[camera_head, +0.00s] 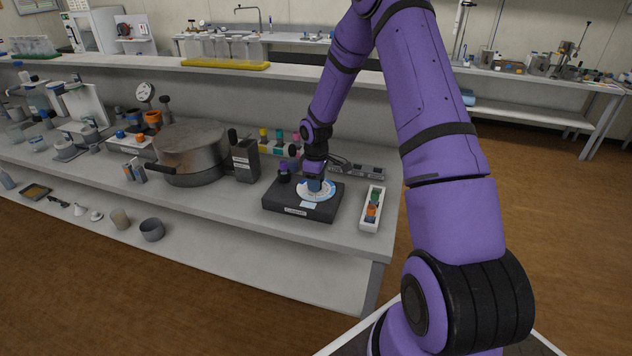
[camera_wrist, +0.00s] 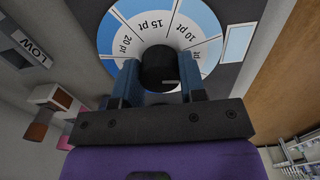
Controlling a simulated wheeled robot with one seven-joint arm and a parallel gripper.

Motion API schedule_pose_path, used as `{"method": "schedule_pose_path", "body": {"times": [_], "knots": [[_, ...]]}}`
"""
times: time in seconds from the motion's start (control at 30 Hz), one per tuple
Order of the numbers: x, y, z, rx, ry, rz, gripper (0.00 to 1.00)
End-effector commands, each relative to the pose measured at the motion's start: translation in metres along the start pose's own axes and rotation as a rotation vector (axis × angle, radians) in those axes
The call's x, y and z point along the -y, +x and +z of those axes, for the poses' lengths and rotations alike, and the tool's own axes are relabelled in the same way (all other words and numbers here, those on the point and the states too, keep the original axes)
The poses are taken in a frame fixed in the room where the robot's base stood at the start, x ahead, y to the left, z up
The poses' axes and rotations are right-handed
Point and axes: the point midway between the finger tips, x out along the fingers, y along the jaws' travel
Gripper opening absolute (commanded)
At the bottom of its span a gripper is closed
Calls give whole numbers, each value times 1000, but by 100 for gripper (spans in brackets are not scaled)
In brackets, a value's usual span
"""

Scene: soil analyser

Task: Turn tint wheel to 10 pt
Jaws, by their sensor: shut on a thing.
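The tint wheel (camera_wrist: 208,22) is a disc with blue and white sectors marked 20 pt, 15 pt and 10 pt, with a black knob (camera_wrist: 158,66) at its centre. In the head view the wheel (camera_head: 316,194) lies on top of a black analyser box (camera_head: 298,211) near the bench's right end. My gripper (camera_wrist: 163,85) points down over the wheel, its blue fingers on either side of the knob and shut on it. The near side of the wheel is hidden by my gripper. A pale blue rectangle (camera_wrist: 238,43) lies beside the wheel near the 10 pt sector.
A white tray (camera_head: 367,222) with coloured bottles stands right of the box. A black box (camera_head: 245,160) and a large metal pot (camera_head: 190,150) stand to the left. A knob (camera_head: 284,172) stands on the box's left part, close to my gripper.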

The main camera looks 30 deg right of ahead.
Motion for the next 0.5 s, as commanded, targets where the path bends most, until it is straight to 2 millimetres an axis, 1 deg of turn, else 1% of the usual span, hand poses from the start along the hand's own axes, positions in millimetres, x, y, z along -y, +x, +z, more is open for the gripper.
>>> {"method": "schedule_pose_path", "body": {"times": [0.5], "knots": [[0,0,0,1,446,1,14]]}}
